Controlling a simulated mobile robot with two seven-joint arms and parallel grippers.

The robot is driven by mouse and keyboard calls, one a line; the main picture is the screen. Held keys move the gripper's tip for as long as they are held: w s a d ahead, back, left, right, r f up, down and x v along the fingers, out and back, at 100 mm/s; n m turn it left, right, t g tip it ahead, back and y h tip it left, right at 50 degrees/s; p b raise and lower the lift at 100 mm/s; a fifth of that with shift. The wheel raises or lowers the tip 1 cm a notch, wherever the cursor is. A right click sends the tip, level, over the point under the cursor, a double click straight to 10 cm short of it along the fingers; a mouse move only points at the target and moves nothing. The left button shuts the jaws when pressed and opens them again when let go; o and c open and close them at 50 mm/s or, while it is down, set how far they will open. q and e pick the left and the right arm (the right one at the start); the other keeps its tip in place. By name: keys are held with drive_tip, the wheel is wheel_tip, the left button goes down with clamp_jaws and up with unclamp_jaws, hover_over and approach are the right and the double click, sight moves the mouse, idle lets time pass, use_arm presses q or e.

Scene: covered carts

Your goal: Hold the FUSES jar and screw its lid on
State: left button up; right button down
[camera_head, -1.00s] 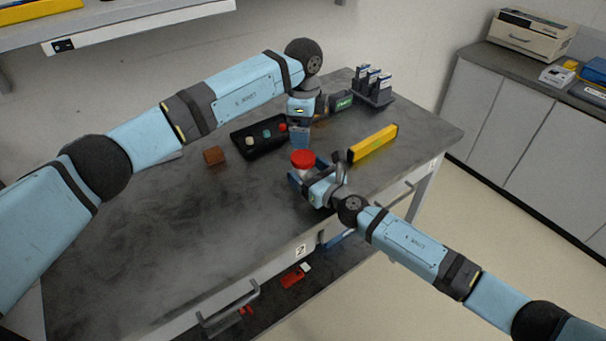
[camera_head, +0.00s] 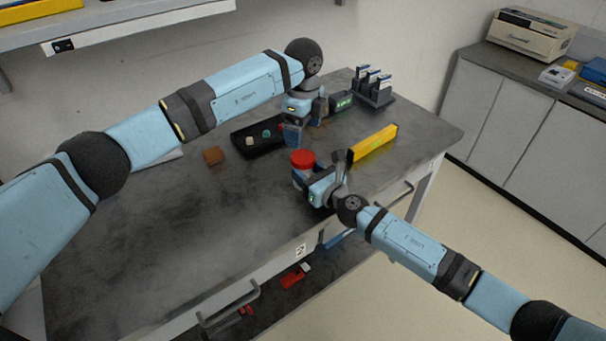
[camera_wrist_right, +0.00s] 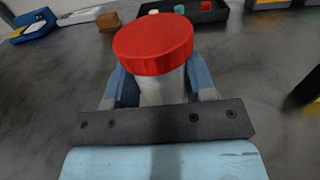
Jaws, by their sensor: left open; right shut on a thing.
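A jar (camera_head: 298,176) with a wide red lid (camera_head: 303,158) stands upright near the table's front edge. In the right wrist view, the red lid (camera_wrist_right: 153,45) sits on top of the pale jar body (camera_wrist_right: 160,88). No label is readable, and I cannot tell how tightly the lid sits. My right gripper (camera_head: 308,187) is shut on the jar body below the lid, with one blue finger on each side in the wrist view. My left gripper (camera_head: 292,138) is open and empty, behind the jar and in front of the black tray, apart from the lid.
The black tray (camera_head: 243,146) holds small pale, teal and red pieces. A brown block (camera_head: 213,155) lies left of it. A yellow bar (camera_head: 373,143) lies right of the jar. A dark rack (camera_head: 378,97) stands at the back right. The table's left part is clear.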

sight(303, 156)
use_arm(q)
drive_tip(key=m, duration=0.9)
drive_tip(key=shift+m, duration=0.3)
drive_tip(key=shift+f, duration=4.05)
